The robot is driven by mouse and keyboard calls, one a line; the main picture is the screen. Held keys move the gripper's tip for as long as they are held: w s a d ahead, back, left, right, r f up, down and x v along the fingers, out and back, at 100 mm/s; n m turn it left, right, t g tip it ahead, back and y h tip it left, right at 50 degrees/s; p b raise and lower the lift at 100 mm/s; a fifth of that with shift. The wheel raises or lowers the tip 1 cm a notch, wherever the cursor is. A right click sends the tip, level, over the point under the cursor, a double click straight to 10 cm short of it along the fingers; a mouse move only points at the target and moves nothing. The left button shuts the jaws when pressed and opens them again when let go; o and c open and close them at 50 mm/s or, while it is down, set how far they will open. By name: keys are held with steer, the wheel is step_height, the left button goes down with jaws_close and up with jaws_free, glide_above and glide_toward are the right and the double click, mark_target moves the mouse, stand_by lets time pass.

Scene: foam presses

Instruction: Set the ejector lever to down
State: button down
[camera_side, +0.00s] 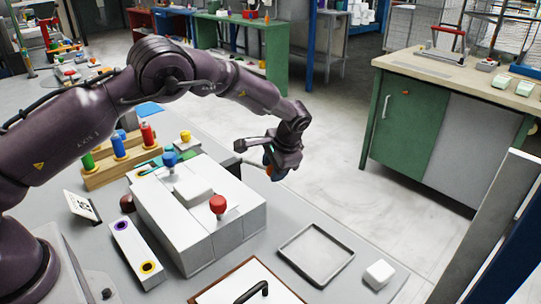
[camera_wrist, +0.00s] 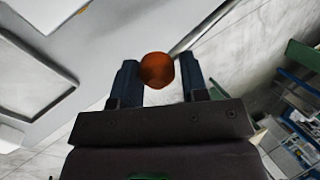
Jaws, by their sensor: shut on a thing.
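The ejector lever shows in the wrist view as a thin metal rod with an orange ball knob (camera_wrist: 157,70) at its end. My gripper (camera_wrist: 157,80) has its two fingers on either side of this knob and is shut on it. In the side view my gripper (camera_side: 275,168) is beyond the far right end of the pale grey press (camera_side: 190,245), and a bit of the orange knob (camera_side: 274,173) shows beneath it.
The press carries a red knob (camera_side: 218,206) and a blue knob (camera_side: 170,160) on posts. An empty grey tray (camera_side: 345,265) and a white block (camera_side: 379,274) lie to its right. A wooden rack (camera_side: 98,180) with coloured cylinders stands behind left. Floor shows beyond the table edge.

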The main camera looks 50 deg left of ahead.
steer(key=f+y, duration=0.2)
steer(key=f, duration=0.1)
steer(key=shift+d+f, duration=0.1)
steer(key=shift+d, duration=0.3)
steer(key=shift+f+y, duration=0.55)
steer(key=shift+y, duration=0.05)
steer(key=shift+a, duration=0.1)
steer(key=c, duration=0.7)
jaws_free()
steer(key=shift+s, duration=0.1)
steer(key=v, duration=1.3)
